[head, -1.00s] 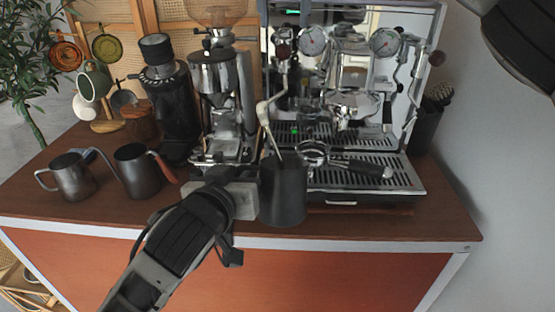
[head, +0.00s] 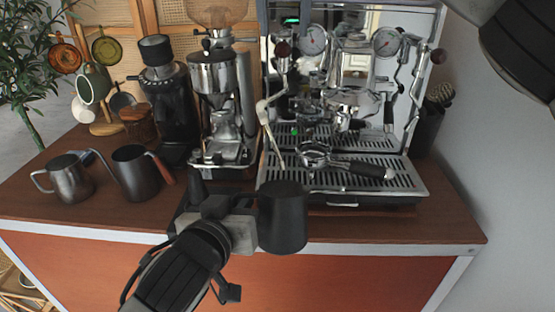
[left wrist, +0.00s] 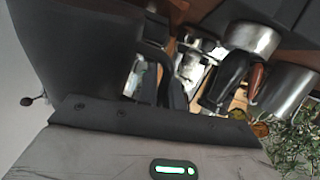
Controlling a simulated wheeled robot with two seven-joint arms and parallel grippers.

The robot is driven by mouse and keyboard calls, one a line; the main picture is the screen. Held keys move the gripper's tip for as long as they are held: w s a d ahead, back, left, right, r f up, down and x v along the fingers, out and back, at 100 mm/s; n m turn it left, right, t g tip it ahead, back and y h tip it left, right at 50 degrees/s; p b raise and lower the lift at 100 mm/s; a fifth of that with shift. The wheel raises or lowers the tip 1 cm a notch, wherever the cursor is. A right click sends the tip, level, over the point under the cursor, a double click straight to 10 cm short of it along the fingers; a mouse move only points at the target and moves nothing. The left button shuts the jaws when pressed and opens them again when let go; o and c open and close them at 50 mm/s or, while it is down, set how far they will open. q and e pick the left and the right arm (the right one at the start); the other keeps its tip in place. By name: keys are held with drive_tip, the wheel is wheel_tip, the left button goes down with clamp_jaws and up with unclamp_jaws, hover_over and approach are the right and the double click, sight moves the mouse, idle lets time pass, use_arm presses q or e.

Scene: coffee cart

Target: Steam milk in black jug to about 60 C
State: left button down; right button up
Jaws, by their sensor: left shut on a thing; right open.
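The black jug (head: 283,220) is upright in front of the espresso machine's drip tray, level with the cart's front edge. My left gripper (head: 243,230) is shut on it from its left side. The jug also fills the upper left of the left wrist view (left wrist: 75,50). The steam wand (head: 270,132) hangs down from the machine (head: 345,95). Its tip shows just behind the jug's rim, outside the jug. The milk inside is not visible, and no temperature reading is legible.
A portafilter (head: 358,168) lies on the drip tray. A grinder (head: 215,95) stands left of the machine. A steel jug (head: 70,180) and a dark jug with a wooden handle (head: 136,172) stand at the left. The cart top's front right is clear.

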use_arm(q)
drive_tip(key=shift+s, duration=0.1)
drive_tip(key=shift+s+d+r+p, duration=0.1)
drive_tip(key=shift+s+r+p, duration=0.2)
drive_tip(key=shift+s, duration=0.3)
drive_tip(key=shift+s+r+p, duration=0.15)
drive_tip(key=shift+s+p, duration=0.15)
drive_tip(key=shift+s, duration=0.3)
use_arm(e)
drive_tip(key=shift+r, duration=0.55)
drive_tip(key=shift+r+p, duration=0.55)
drive_tip(key=shift+r, duration=0.05)
use_arm(q)
drive_tip(key=v, duration=0.3)
drive_tip(key=d+v, duration=0.1)
drive_tip(key=shift+s, duration=0.55)
use_arm(e)
drive_tip(key=shift+f, duration=0.1)
